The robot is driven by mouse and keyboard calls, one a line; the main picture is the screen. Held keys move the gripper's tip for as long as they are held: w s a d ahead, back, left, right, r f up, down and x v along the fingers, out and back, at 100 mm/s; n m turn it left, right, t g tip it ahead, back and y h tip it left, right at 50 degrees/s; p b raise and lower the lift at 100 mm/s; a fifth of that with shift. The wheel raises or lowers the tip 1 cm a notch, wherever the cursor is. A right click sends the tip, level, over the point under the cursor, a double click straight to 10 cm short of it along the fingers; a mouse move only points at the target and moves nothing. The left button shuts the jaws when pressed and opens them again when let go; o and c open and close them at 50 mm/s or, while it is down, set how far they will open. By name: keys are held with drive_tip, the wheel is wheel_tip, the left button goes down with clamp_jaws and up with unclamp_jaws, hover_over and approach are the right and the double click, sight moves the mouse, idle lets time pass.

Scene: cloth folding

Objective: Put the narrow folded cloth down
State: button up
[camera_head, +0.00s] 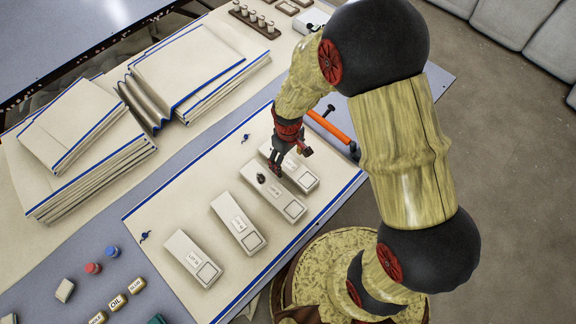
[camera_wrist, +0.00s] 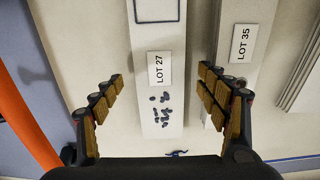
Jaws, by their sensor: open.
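Several narrow folded cloths lie side by side on a cream mat with a blue border (camera_head: 168,215). The cloth labelled LOT 27 (camera_head: 306,182) is at the right end of the row, partly hidden by my gripper (camera_head: 289,161). In the wrist view, LOT 27 (camera_wrist: 158,110) runs between my open fingers (camera_wrist: 160,76), with a gap on each side and blue marks on its lower part. It lies flat and is not gripped. The cloth labelled LOT 35 (camera_wrist: 240,47) is beside it on the right, partly behind the right finger. Finger height above the mat is unclear.
Two more narrow cloths (camera_head: 238,222) (camera_head: 193,258) lie to the left. An orange tube (camera_head: 331,128) is just beyond the mat's right edge. Stacks of larger blue-edged cloths (camera_head: 75,170) stand at the back left. Small bottles and blocks (camera_head: 117,302) are at the lower left.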

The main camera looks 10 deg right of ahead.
wheel_tip(320, 180, down, 2)
drive_tip(key=shift+f, duration=0.1)
drive_tip(key=shift+c, duration=0.4)
drive_tip(key=c, duration=1.4)
drive_tip(key=shift+o, duration=0.2)
drive_tip(key=shift+r, duration=0.2)
